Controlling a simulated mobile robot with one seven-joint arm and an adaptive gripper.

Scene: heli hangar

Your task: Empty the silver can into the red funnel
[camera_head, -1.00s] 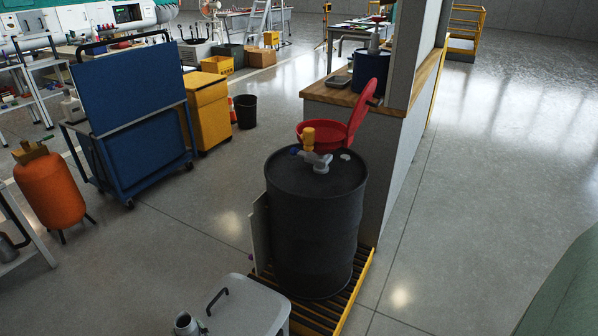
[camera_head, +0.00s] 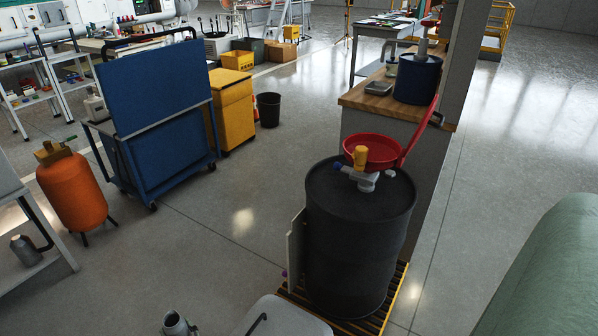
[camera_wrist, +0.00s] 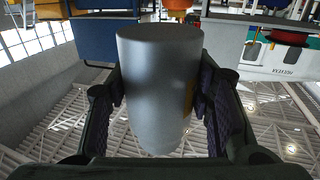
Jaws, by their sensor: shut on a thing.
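My gripper (camera_wrist: 158,105) is shut on the silver can (camera_wrist: 155,75), one finger on each side of it. The wrist view is upside down, with the hangar roof at the bottom. The can's wide flat end is at the picture's top, so it looks about upright. A silver cylinder (camera_head: 175,322) at the bottom edge of the head view looks like the same can. The red funnel (camera_head: 370,150) sits at the black drum's (camera_head: 360,240) far top edge, its lid (camera_head: 421,125) raised at the right. The can is apart from the funnel.
The drum is on a slatted yellow pallet (camera_head: 375,322). A pale box with a black handle (camera_head: 280,318) is in front. A wooden counter (camera_head: 380,100) stands behind.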

